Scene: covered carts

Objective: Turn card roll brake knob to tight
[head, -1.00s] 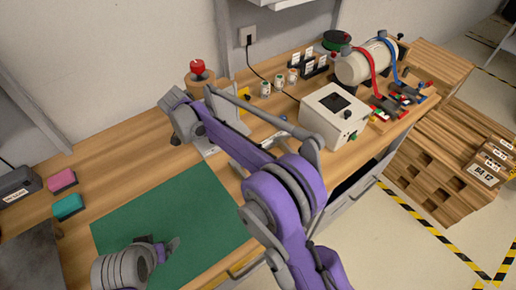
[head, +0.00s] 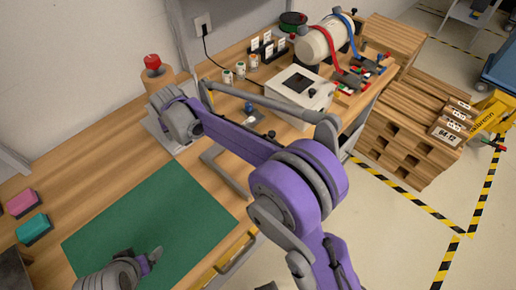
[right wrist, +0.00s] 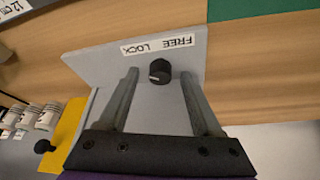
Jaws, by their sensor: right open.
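A black round knob (right wrist: 159,71) with a small light mark sits on a grey panel (right wrist: 90,58) in the right wrist view. A white label (right wrist: 160,46) above it reads FREE and LOCK upside down, LOCK on the left, FREE on the right. My right gripper (right wrist: 159,76) is open, one finger each side of the knob with gaps. In the head view my right gripper is at the grey stand (head: 158,136), its fingertips hidden. A brown roll (head: 157,82) with a red top knob (head: 152,62) stands behind. My left gripper (head: 150,260) is over the green mat; its jaw state is unclear.
The green mat (head: 150,215) lies at the front. Pink (head: 21,203) and teal (head: 33,228) blocks lie left. A white box (head: 300,95) and a cream cylinder (head: 318,42) with red and blue straps stand right. A yellow piece (right wrist: 62,130) is beside the panel.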

